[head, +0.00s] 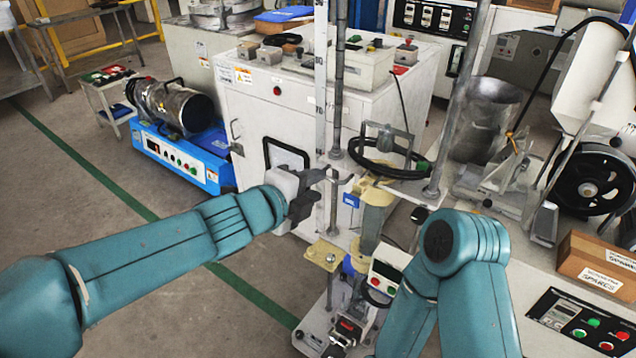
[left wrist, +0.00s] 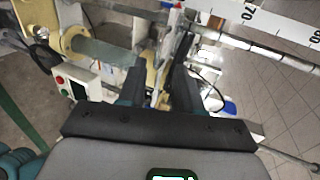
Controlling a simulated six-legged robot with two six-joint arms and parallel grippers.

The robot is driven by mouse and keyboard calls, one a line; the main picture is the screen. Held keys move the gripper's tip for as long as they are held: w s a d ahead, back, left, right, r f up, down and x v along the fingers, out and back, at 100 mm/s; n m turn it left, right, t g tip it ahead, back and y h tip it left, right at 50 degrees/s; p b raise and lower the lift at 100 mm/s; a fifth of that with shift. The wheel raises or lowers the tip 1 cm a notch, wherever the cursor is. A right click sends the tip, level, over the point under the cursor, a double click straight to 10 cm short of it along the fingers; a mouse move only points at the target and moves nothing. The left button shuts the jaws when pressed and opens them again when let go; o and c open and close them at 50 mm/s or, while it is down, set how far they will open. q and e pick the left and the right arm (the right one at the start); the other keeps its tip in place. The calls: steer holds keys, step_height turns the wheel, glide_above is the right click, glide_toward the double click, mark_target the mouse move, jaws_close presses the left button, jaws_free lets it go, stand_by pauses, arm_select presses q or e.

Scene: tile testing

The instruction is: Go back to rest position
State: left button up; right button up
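My left gripper (head: 318,192) reaches in from the left at the end of my teal arm. It is beside the upright metal posts of a test stand with a ruler scale (head: 321,75). In the left wrist view its two dark fingers (left wrist: 158,88) stand apart, with no held object visible between them. Parts of the stand show behind the fingers, and I cannot tell whether they touch. My right arm is folded at the lower right of the head view, and its gripper is not seen.
A white machine cabinet (head: 290,115) stands behind the stand. A blue machine with a metal drum (head: 180,105) is at the left. A bench with a cardboard box (head: 600,265) and a control panel (head: 580,322) is at the right. The floor at the left is clear, with a green line.

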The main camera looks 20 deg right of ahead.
stand_by(0.4)
arm_select(q)
steer(key=w+a+f+n+y, duration=0.3)
steer(key=w+a+f+n, duration=0.15)
steer(key=a+f, duration=0.8)
steer(key=s+a+f+n+g+y, duration=0.15)
steer(key=s+a+f+n, duration=0.25)
steer(key=f, duration=0.5)
steer(key=s+a+f+n+g+y, duration=0.1)
steer(key=s+a+f+n+g, duration=0.25)
steer(key=f, duration=0.55)
steer(key=s+a+f+n+g+y, duration=0.1)
steer(key=s+a+f+n, duration=0.2)
steer(key=s+f+n, duration=0.4)
steer(key=s+a+f+n+g, duration=0.1)
steer(key=s+a+f+n, duration=0.3)
steer(key=s, duration=0.6)
steer(key=s+n, duration=0.5)
steer(key=n, duration=0.2)
step_height(320, 180, up, 33)
steer(key=d+g+p, duration=0.1)
steer(key=p, duration=3.2)
steer(key=shift+s+d+f, duration=0.15)
steer(key=shift+d+f, duration=0.05)
steer(key=shift+d, duration=0.1)
arm_select(e)
step_height(320, 180, up, 34)
steer(key=shift+f, duration=0.25)
